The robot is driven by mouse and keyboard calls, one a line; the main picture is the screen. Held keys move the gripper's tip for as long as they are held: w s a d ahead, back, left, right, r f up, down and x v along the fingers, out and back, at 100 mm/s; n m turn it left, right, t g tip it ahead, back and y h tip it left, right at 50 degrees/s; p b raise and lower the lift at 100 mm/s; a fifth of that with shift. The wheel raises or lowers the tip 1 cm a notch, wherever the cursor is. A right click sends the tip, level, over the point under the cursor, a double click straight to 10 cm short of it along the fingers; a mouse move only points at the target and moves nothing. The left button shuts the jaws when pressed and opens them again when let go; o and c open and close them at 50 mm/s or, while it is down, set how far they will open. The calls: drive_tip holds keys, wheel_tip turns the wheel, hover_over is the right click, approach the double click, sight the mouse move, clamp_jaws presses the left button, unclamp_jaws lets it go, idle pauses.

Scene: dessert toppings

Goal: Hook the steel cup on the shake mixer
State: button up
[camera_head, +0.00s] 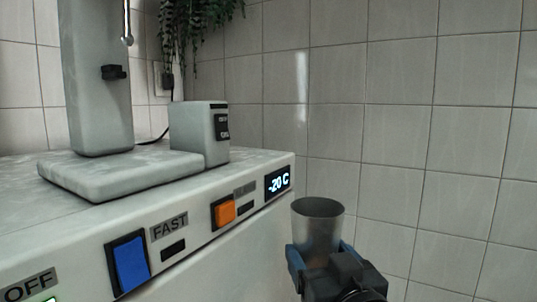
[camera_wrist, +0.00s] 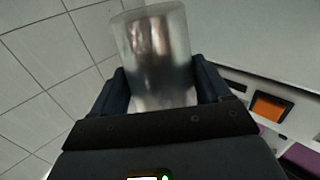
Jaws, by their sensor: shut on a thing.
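The steel cup (camera_head: 318,226) is upright, with its open rim at the top, at the lower right of the head view, just right of the white cabinet's corner. My gripper (camera_head: 322,262) is shut on it, with a dark blue finger on each side of its body. In the wrist view the cup (camera_wrist: 153,58) stands between the two fingers of my gripper (camera_wrist: 160,92). The shake mixer (camera_head: 97,85) stands on the cabinet top at the left. It has a grey column, a flat base, a small dark bracket (camera_head: 114,72) and a metal spindle (camera_head: 127,25). Its top is out of view.
The white cabinet (camera_head: 230,262) carries a blue switch (camera_head: 130,263), an orange switch (camera_head: 224,212) and a -20 C display (camera_head: 278,182). A plant (camera_head: 195,22) hangs above. The tiled wall is behind.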

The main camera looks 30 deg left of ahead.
drive_tip(key=s+a+r+n+g+y, duration=0.1)
drive_tip(key=s+r+n+g+y, duration=0.5)
drive_tip(key=r, duration=0.6)
drive_tip(key=s+a+r+n+g+y, duration=0.1)
drive_tip(key=s+r+n+g, duration=0.3)
drive_tip(key=s+r+g, duration=0.6)
drive_tip(key=shift+w+a+r+t+b, duration=0.1)
drive_tip(key=shift+w+a+t+b, duration=0.3)
drive_tip(key=shift+a, duration=2.45)
drive_tip(key=shift+w+a+r+t+b, duration=0.2)
drive_tip(key=shift+w+a+t, duration=0.4)
drive_tip(key=shift+a, duration=2.3)
drive_tip(key=shift+w+a+r+t+b, duration=0.1)
drive_tip(key=shift+w+a+t+b, duration=0.3)
drive_tip(key=shift+a, duration=2.45)
drive_tip(key=shift+w+d, duration=0.1)
drive_tip(key=shift+d, duration=0.05)
drive_tip(key=shift+r, duration=0.1)
drive_tip(key=shift+r+p, duration=1.1)
drive_tip(key=shift+r, duration=0.35)
drive_tip(key=shift+r, duration=0.1)
